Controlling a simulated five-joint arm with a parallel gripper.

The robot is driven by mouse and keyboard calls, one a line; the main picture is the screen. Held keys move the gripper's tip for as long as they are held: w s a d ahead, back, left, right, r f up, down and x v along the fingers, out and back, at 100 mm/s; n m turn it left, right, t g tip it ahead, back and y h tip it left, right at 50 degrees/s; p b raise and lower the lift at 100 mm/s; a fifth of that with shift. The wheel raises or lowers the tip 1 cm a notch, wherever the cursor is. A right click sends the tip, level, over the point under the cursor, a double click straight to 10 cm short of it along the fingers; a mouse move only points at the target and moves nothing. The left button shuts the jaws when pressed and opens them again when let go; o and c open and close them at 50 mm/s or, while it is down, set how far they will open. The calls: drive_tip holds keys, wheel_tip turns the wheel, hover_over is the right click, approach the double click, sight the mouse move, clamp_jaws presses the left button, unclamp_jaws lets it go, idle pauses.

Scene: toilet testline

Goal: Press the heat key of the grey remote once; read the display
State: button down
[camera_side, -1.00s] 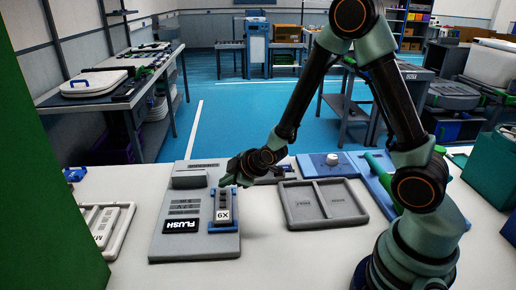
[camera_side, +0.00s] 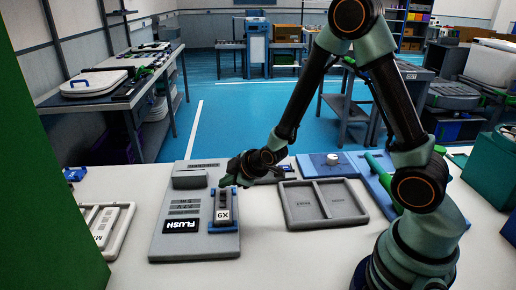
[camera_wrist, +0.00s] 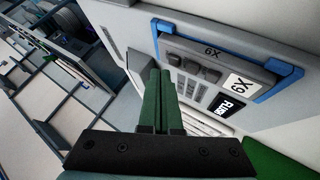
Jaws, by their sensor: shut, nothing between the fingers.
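The grey remote (camera_side: 222,213), labelled 6X, sits in a blue holder on a grey panel (camera_side: 165,230). In the wrist view the remote (camera_wrist: 225,68) shows a row of dark keys; their markings are too small to read, so I cannot tell the heat key. A black display (camera_side: 181,226) on the panel reads FLUSH; it also shows in the wrist view (camera_wrist: 229,105). My gripper (camera_side: 226,182) is shut and empty, its tips at the far end of the remote. In the wrist view the green fingers (camera_wrist: 160,73) lie beside the end key; I cannot tell whether they touch it.
A grey two-compartment tray (camera_side: 345,220) lies right of the panel. A blue board with a white knob (camera_side: 332,159) stands behind it. A white tray (camera_side: 105,226) lies at the left, partly behind a green block (camera_side: 45,190). The table front is clear.

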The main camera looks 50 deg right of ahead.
sight(227, 195)
drive_tip(key=shift+d+f, duration=0.1)
drive_tip(key=shift+f, duration=0.25)
drive_tip(key=shift+f, duration=0.45)
idle(0.6)
drive_tip(key=shift+r, duration=0.85)
drive_tip(key=shift+r, duration=2.5)
drive_tip(key=shift+r, duration=0.1)
